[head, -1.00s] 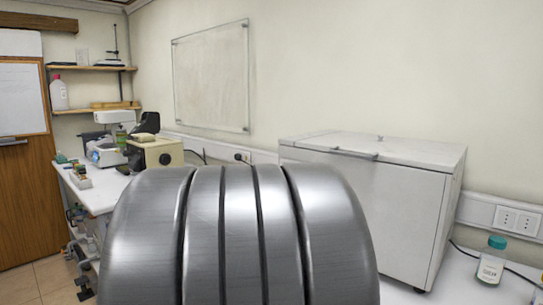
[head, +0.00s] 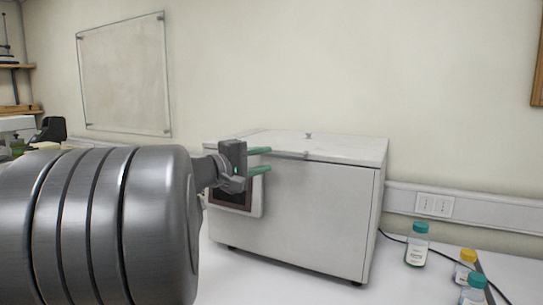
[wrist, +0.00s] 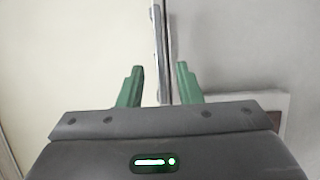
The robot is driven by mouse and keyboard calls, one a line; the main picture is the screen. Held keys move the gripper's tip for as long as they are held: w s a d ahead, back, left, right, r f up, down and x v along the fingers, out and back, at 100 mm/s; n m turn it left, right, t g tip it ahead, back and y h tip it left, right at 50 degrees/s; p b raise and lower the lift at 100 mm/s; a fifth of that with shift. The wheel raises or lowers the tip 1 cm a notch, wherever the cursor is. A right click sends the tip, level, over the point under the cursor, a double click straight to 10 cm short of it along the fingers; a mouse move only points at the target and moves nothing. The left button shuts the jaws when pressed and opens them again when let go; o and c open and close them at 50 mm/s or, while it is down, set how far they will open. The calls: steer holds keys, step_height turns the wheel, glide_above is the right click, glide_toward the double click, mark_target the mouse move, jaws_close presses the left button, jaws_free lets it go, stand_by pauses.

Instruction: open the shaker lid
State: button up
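The shaker (head: 315,210) is a white box on the bench in the head view. Its pale lid (head: 345,147) is shut, with a bar handle (head: 288,155) along the front edge. My gripper (head: 262,161) is at the left part of the shaker's front, near the handle. Its two green fingers are apart and empty. In the wrist view the handle (wrist: 158,45) runs up the picture, in line with the gap between the fingertips (wrist: 160,68). I cannot tell whether the handle is between the fingers or just beyond them.
A bottle with a teal cap (head: 417,245) stands right of the shaker. A yellow-capped bottle (head: 465,267) and another teal-capped bottle (head: 474,290) stand nearer the front. A black cable lies behind them. The wall is close behind the shaker.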

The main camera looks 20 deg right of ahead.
mark_target(278, 157)
steer(key=shift+x, duration=2.3)
jaws_close()
